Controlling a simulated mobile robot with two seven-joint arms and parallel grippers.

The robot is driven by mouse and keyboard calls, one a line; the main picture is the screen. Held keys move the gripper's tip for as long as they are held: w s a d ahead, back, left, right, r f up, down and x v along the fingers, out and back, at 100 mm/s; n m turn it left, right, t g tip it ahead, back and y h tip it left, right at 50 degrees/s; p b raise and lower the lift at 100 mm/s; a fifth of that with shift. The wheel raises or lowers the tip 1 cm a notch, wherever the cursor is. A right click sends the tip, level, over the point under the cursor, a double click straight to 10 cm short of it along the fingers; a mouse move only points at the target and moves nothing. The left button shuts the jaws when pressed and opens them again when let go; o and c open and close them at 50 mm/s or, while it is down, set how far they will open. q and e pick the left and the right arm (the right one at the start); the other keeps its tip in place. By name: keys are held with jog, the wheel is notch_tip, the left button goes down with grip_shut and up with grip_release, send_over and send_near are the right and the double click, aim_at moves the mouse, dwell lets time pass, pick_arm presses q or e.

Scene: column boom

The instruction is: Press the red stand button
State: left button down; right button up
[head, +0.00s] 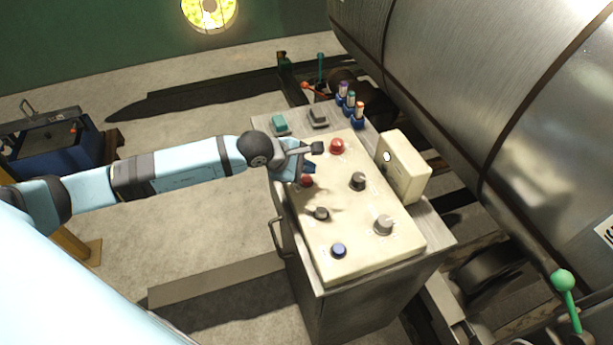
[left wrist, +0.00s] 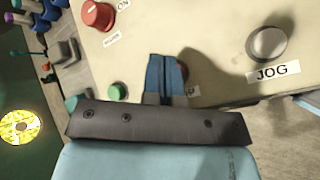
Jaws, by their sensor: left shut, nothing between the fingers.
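A small red button (head: 306,181) sits on the left side of the cream control panel (head: 345,225). My left gripper (head: 309,168) is shut and empty, with its blue fingertips close above this button in the head view. In the left wrist view the shut fingers (left wrist: 166,75) cover most of the red button (left wrist: 185,71), and its label is largely hidden. I cannot tell whether the fingertips touch it. A larger red knob (head: 337,146) stands farther back; in the left wrist view this knob (left wrist: 97,14) has an "ON" label. My right gripper is not in view.
A green button (left wrist: 117,91) lies left of the fingers. A cream box (head: 403,166) rises at right, beside a large metal drum (head: 480,80).

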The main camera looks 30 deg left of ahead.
aim_at(307, 180)
pick_arm(q)
jog(key=shift+r+p, duration=0.95)
jog(key=shift+r, duration=1.45)
